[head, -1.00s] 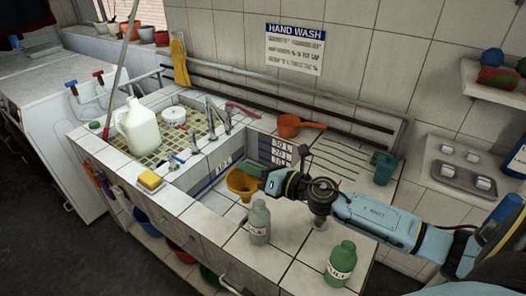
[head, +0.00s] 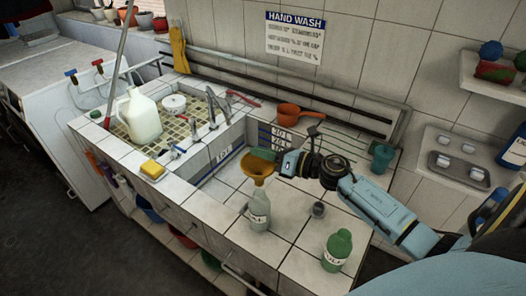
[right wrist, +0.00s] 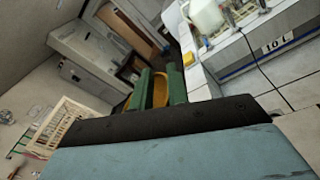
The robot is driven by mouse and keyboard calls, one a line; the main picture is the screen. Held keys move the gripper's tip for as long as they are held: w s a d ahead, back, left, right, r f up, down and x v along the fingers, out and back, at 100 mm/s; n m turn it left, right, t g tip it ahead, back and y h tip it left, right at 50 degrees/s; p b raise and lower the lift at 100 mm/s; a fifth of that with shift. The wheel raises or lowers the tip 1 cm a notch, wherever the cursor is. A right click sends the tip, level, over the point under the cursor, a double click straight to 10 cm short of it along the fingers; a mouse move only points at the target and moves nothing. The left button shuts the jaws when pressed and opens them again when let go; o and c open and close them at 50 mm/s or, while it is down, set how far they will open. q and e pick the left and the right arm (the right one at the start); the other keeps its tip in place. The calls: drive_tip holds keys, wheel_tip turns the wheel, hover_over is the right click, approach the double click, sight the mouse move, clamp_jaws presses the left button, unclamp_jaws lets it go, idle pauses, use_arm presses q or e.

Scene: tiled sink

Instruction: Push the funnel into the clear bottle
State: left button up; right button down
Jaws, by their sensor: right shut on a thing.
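The yellow-orange funnel (head: 257,173) is held upright by my right gripper (head: 263,155), whose green fingers are shut on it. In the right wrist view the funnel (right wrist: 160,89) shows between the two green fingers (right wrist: 160,85). The pale, see-through bottle (head: 259,212) stands upright on the white tiled counter, directly below the funnel in the head view. The spout end is at the bottle's mouth in the picture; I cannot tell whether it is inside or just above. My left gripper is not in view.
A green bottle (head: 338,251) stands at the counter's front right, with a small dark cup (head: 318,209) behind it. The sink basin (head: 215,178) lies left of the funnel. An orange pan (head: 288,114) and a teal cup (head: 382,157) stand at the back.

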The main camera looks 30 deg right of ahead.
sight(263, 170)
drive_tip(key=shift+f+b, duration=3.25)
drive_tip(key=shift+f, duration=0.25)
drive_tip(key=c, duration=1.3)
unclamp_jaws()
drive_tip(key=b+v, duration=0.2)
drive_tip(key=v, duration=1.1)
drive_tip(key=shift+s+d, duration=0.15)
drive_tip(key=shift+s, duration=0.05)
